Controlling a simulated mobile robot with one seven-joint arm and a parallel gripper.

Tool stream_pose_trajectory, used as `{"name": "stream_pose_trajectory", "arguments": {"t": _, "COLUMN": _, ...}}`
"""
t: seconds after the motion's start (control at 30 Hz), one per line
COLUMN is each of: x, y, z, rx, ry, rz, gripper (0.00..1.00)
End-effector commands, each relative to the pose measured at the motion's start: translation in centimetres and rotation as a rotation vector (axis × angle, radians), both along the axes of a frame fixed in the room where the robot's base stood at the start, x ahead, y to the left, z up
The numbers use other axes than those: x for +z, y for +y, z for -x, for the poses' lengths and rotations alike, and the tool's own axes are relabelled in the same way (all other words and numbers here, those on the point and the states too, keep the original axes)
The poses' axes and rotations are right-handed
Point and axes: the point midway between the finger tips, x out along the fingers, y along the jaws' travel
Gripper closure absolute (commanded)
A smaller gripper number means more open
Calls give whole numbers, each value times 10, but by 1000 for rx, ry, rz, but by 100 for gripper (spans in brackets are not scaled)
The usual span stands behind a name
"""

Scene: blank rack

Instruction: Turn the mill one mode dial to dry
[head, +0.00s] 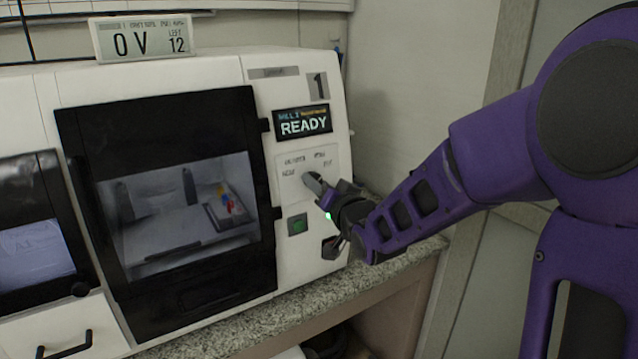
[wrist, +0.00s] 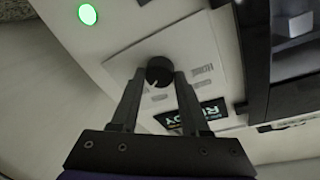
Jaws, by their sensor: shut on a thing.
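The mill marked 1 (head: 258,92) is a white machine with a black-framed window. Its screen (head: 303,122) reads READY. The mode dial is a small dark round knob (wrist: 159,72) on a pale label panel (wrist: 196,48) in the wrist view. My gripper (wrist: 156,78) has one finger on each side of the knob and is shut on it. In the head view my gripper (head: 318,186) reaches the panel from the right and hides most of the dial. The small labels around the dial are too blurred to read surely. A light mark shows on the knob.
A green button (head: 297,225) sits below the dial panel. A display box (head: 143,39) stands on top of the machine. A second black-framed window (head: 36,250) is at the left. A granite counter edge (head: 222,328) runs below, and a plain wall is at the right.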

Motion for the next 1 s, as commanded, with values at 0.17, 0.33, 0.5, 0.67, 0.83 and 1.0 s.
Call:
{"name": "stream_pose_trajectory", "arguments": {"t": 0.17, "x": 1, "y": 0, "z": 0, "rx": -1, "ry": 2, "rz": -7, "gripper": 100}}
{"name": "stream_pose_trajectory", "arguments": {"t": 0.33, "x": 1, "y": 0, "z": 0, "rx": -1, "ry": 2, "rz": -6, "gripper": 100}}
{"name": "stream_pose_trajectory", "arguments": {"t": 0.5, "x": 0, "y": 0, "z": 0, "rx": -1, "ry": 2, "rz": -6, "gripper": 33}}
{"name": "stream_pose_trajectory", "arguments": {"t": 0.67, "x": 0, "y": 0, "z": 0, "rx": 0, "ry": 2, "rz": -4, "gripper": 25}}
{"name": "stream_pose_trajectory", "arguments": {"t": 0.83, "x": 0, "y": 0, "z": 0, "rx": -1, "ry": 3, "rz": -4, "gripper": 25}}
{"name": "stream_pose_trajectory", "arguments": {"t": 1.0, "x": 0, "y": 1, "z": -1, "rx": 0, "ry": 2, "rz": -4, "gripper": 25}}
